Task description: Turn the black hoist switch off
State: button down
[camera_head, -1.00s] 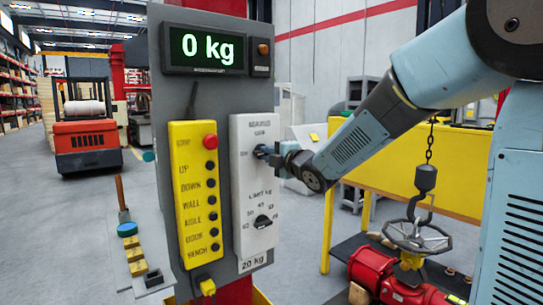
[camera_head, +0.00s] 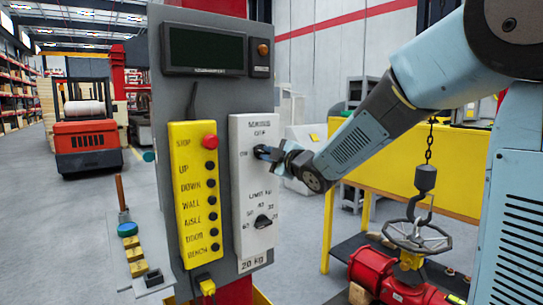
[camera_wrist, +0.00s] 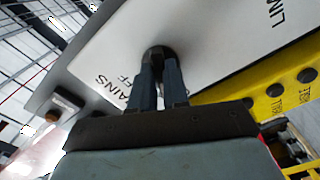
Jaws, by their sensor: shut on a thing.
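The black hoist switch is the upper knob on the white panel (camera_head: 242,205); in the wrist view it shows as a dark round knob (camera_wrist: 158,54) between my fingertips. My gripper (camera_head: 265,153) is shut on this knob, its fingers one on each side of it. The lettering near the knob in the wrist view reads in part "AINS" and "FF". The knob's pointer is mostly hidden by the fingers. The display (camera_head: 205,50) above is dark and shows no number.
A second black knob (camera_head: 263,221) sits lower on the white panel. The yellow pendant (camera_head: 196,190) with a red stop button is beside it on the left. A hook (camera_head: 426,180) hangs above a red valve actuator (camera_head: 385,275) at the right.

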jog(key=m, duration=0.6)
jog(key=shift+m, duration=0.3)
jog(key=m, duration=0.6)
jog(key=shift+r, duration=0.1)
dwell(0.3)
jog(key=c, duration=1.1)
grip_release()
jog(key=shift+s+d, duration=0.1)
jog(key=shift+s, duration=0.1)
jog(key=v, duration=1.3)
jog(key=shift+s+d, duration=0.1)
